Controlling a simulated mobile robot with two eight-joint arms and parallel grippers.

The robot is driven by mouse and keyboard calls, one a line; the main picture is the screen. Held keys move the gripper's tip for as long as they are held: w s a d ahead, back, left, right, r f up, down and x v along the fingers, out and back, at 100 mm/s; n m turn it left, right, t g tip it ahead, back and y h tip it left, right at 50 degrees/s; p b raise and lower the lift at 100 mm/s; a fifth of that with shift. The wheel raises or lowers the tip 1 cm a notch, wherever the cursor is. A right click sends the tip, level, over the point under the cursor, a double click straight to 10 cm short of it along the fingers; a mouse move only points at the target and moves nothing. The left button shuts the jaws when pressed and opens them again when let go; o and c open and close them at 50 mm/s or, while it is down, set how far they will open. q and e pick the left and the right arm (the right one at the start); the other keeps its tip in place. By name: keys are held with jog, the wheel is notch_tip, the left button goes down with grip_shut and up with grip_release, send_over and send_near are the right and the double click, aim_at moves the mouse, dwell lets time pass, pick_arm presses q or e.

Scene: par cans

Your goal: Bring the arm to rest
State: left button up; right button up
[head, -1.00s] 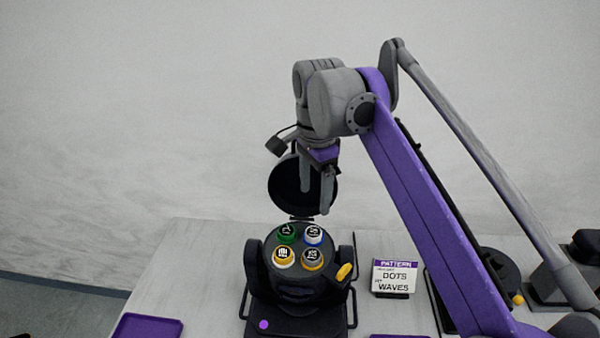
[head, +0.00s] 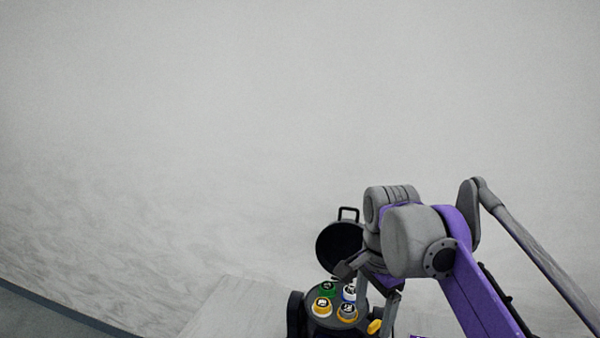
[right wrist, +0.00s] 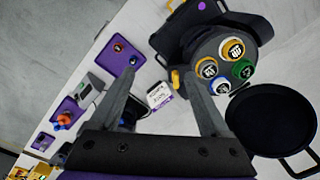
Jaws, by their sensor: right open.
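My right arm comes in from the right in the head view. Its gripper (head: 377,305) hangs downward just right of the black par can (head: 340,326), and its two fingers are apart. In the right wrist view the same gripper (right wrist: 160,84) shows its fingers spread, with nothing between them. My left gripper is not in view.
In the right wrist view a small pattern sign (right wrist: 160,95) stands beyond the fingers. A purple tray (right wrist: 119,55) and other purple trays with small items lie at the left. The lid (right wrist: 270,122) is close to the right finger. The wall behind is bare.

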jog(key=s+d+f+n+t, duration=0.2)
jog(key=s+f+n, duration=0.4)
jog(key=f, duration=0.5)
jog(key=s+d+f+n+t, duration=0.2)
jog(key=s+f+n, duration=0.5)
jog(key=f, duration=0.5)
jog(key=shift+s+d+t, duration=0.2)
jog(key=shift+s+t, duration=0.5)
jog(key=shift+s, duration=0.55)
jog(key=shift+c, duration=0.2)
